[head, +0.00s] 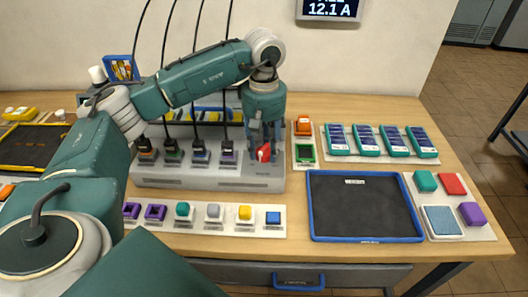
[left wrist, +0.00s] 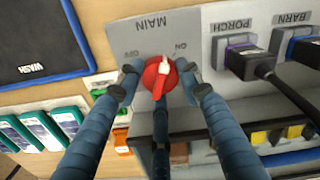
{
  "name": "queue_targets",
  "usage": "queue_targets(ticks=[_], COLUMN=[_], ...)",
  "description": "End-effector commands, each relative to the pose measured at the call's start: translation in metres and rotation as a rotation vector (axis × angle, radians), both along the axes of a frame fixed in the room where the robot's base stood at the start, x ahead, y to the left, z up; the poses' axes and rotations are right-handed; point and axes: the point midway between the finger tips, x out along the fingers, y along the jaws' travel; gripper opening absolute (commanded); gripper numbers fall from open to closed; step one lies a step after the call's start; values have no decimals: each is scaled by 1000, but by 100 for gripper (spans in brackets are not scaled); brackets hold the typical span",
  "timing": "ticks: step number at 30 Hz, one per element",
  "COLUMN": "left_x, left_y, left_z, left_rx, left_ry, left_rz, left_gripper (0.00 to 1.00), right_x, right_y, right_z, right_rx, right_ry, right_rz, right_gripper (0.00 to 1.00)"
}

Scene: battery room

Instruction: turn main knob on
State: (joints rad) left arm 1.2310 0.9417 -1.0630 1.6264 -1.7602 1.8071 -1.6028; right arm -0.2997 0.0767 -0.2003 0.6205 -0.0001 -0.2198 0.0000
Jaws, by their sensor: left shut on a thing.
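The red main knob (head: 263,152) sits at the right end of the grey power strip (head: 215,184). In the left wrist view the knob (left wrist: 157,80) is on a grey panel marked MAIN, seen upside down, with ON and OFF labels beside it. Its white mark is on the side toward the labels, between them and nearer ON. My left gripper (head: 264,140) comes down from above and is shut on the knob. In the left wrist view its fingers (left wrist: 158,84) are on both sides of the knob. My right gripper is out of view.
Several black plugs with cables stand in the strip left of the knob, including PORCH (left wrist: 240,58) and BARN (left wrist: 297,46). A blue-rimmed tray (head: 312,215) lies to the right. Teal batteries (head: 367,141) lie on a white mat behind it. Coloured blocks line the front.

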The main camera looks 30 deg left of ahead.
Motion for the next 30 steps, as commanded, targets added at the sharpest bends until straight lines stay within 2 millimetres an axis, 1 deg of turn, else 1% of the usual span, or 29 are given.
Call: queue_targets(ticks=[1, 6, 15, 21, 30], left_x=[2, 2, 1, 1, 2], left_y=[0, 0, 0, 0, 0], left_z=[0, 0, 1, 2, 2], left_rx=[0, -1, 0, 0, 1], left_ry=[-6, -6, -5, -6, -6], left_rz=[-40, -175, -333, -379, -395], left_gripper=[10, 10, 10, 10, 10], right_x=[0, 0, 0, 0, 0], right_y=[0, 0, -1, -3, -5], right_z=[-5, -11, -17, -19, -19], right_rx=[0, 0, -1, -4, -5], right_ry=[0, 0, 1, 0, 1], right_rz=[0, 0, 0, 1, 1], right_gripper=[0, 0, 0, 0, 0])
